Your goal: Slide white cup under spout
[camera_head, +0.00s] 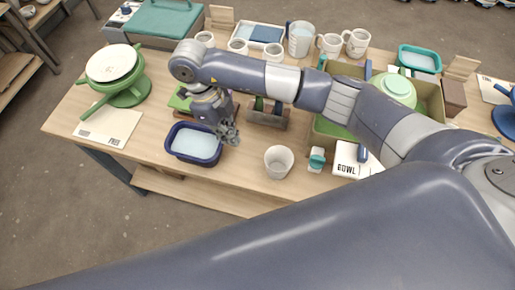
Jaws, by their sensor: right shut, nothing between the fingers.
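A white cup (278,162) stands upright near the table's front edge, left of the white box marked "BOWL". My right gripper (229,134) hangs from the arm that reaches across the table. Its fingers are shut and empty, close to the right rim of a dark blue basin (194,144) and left of the white cup, apart from it. More white cups (238,46) stand at the back. I cannot make out a spout; my right arm hides part of the table's middle. My left gripper is not in view.
An olive tray (431,97) holds a green bowl. Bare wood (240,163) shows between basin and cup.

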